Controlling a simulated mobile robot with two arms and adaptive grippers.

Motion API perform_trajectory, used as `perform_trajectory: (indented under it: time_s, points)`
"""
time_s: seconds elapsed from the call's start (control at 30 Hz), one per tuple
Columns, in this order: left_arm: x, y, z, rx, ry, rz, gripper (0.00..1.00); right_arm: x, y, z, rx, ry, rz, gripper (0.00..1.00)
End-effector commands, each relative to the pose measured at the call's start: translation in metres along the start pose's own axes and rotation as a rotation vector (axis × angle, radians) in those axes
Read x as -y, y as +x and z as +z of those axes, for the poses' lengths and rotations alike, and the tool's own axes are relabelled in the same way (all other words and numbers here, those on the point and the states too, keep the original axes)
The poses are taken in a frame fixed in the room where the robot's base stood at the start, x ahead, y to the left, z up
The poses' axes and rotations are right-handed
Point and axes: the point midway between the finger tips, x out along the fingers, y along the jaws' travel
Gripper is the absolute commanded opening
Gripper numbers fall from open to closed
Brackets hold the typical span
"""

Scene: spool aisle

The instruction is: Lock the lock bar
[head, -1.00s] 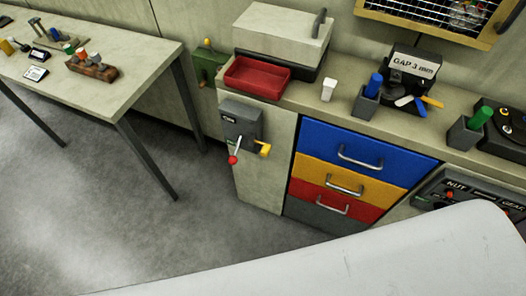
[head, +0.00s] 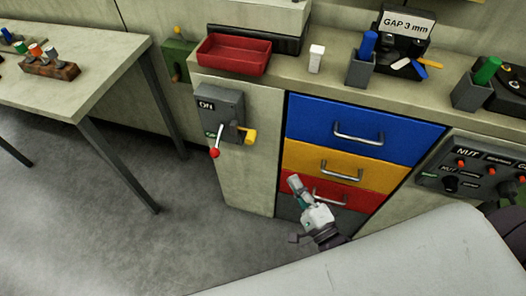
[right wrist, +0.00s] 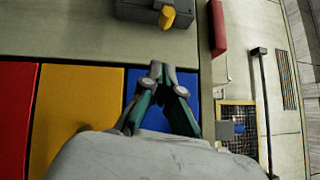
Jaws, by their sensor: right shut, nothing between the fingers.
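The grey switch box (head: 220,108) is fixed to the front of the pale cabinet and carries an "ON" label. Its lever ends in a red knob (head: 215,153) that points down. The yellow lock bar (head: 250,136) sticks out at the box's lower right side. In the right wrist view the yellow bar (right wrist: 167,17) is at the top edge, beside the dark box (right wrist: 135,10). My right gripper (head: 294,183) is shut and empty in front of the drawers, below and right of the lock bar and apart from it. It also shows in the right wrist view (right wrist: 157,72). My left gripper is not in view.
A blue drawer (head: 400,125), a yellow drawer (head: 300,155) and a red drawer (head: 366,200) with metal handles sit right of the box. A red tray (head: 233,55) and a white cup (head: 316,58) stand above. A table (head: 110,70) stands left; floor between is clear.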

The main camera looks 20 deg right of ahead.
Motion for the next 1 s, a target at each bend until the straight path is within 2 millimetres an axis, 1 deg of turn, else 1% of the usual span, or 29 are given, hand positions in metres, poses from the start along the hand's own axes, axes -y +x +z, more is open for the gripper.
perform_trajectory:
  time_s: [0.33, 0.47, 0.57, 0.9, 0.93, 1.0]
  points:
    - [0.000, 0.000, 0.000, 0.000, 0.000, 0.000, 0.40, 0.001, 0.002, 0.000, 0.000, 0.003, -0.002, 0.00]
    - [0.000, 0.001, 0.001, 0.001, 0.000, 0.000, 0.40, 0.001, 0.013, 0.000, 0.000, 0.002, -0.005, 0.00]
    - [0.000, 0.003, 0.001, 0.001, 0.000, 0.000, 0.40, 0.001, 0.029, 0.000, 0.000, 0.003, -0.006, 0.00]
    - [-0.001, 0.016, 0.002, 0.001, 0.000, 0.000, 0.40, 0.000, 0.101, 0.000, -0.001, 0.003, -0.006, 0.00]
    - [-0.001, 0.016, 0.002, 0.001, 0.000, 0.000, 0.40, 0.000, 0.106, 0.002, 0.000, 0.004, -0.004, 0.00]
    - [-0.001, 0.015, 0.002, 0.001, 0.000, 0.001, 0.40, 0.001, 0.113, 0.012, -0.001, 0.006, -0.003, 0.00]
